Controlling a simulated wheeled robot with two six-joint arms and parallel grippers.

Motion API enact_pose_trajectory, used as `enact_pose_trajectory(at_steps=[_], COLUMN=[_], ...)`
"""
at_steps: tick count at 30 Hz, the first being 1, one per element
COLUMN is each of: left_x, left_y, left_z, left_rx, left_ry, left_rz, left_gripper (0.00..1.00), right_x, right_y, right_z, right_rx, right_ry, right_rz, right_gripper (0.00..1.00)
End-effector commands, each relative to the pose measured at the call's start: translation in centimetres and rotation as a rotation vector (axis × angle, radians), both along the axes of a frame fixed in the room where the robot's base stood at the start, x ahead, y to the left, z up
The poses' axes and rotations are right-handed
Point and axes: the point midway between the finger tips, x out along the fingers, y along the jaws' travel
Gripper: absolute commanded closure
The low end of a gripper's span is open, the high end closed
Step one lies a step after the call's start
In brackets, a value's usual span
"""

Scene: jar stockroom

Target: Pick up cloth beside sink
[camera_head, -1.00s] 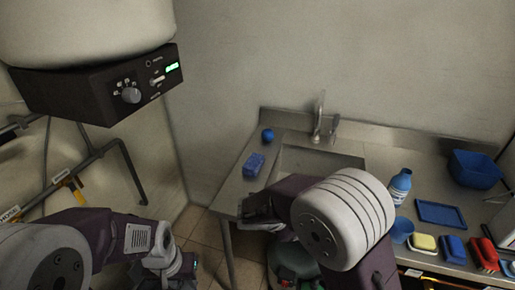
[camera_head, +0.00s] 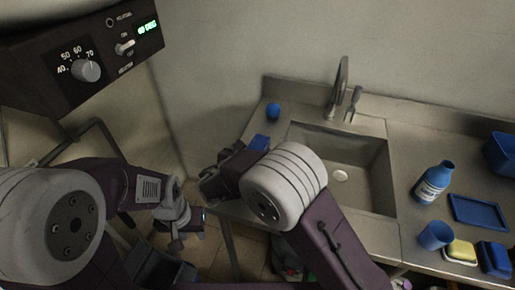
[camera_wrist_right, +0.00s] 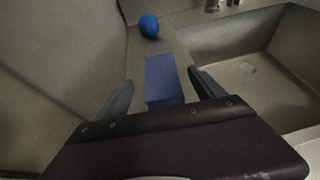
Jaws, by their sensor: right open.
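The blue folded cloth (camera_head: 259,142) lies on the steel counter just left of the sink (camera_head: 345,165); my right arm partly covers it in the head view. In the right wrist view the cloth (camera_wrist_right: 163,80) lies ahead, between the two spread fingers. My right gripper (camera_wrist_right: 161,88) is open and empty, pointing along the counter strip toward the cloth; it also shows in the head view (camera_head: 214,178). I cannot tell whether its fingers touch the cloth. My left gripper (camera_head: 187,224) hangs low at left, away from the counter; its fingers are not clear.
A blue round object (camera_head: 273,110) sits behind the cloth; a tap (camera_head: 338,90) stands behind the sink. At right are a blue bottle (camera_head: 433,184), blue cup (camera_head: 436,235), blue tray (camera_head: 479,210) and yellow sponge (camera_head: 460,252). A heater box (camera_head: 90,60) hangs upper left.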

Motion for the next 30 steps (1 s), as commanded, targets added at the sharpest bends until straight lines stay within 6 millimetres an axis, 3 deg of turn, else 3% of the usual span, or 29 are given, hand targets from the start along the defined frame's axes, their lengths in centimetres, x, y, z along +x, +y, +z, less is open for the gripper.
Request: enact_pose_trajectory(at_steps=[5,12,20,27,30], left_x=[0.0,0.0,0.0,0.0,0.0], left_y=[0.0,0.0,0.0,0.0,0.0], left_z=[0.0,0.0,0.0,0.0,0.0], left_rx=[0.000,0.000,0.000,0.000,0.000], left_ry=[0.000,0.000,0.000,0.000,0.000], left_rz=[0.000,0.000,0.000,0.000,0.000], left_gripper=[0.64,0.64,0.64,0.64,0.64], right_x=[1.1,4.6,4.9,4.9,4.9], right_y=[-0.5,-2.0,-2.1,-2.1,-2.1], right_z=[-0.4,-1.7,-1.8,-1.8,-1.8], right_rx=[0.000,-0.001,0.001,0.001,0.001], right_ry=[0.000,0.000,0.000,0.000,0.000], right_rz=[-0.002,-0.002,0.001,0.000,0.000], right_gripper=[0.22,0.22,0.22,0.87,0.87])
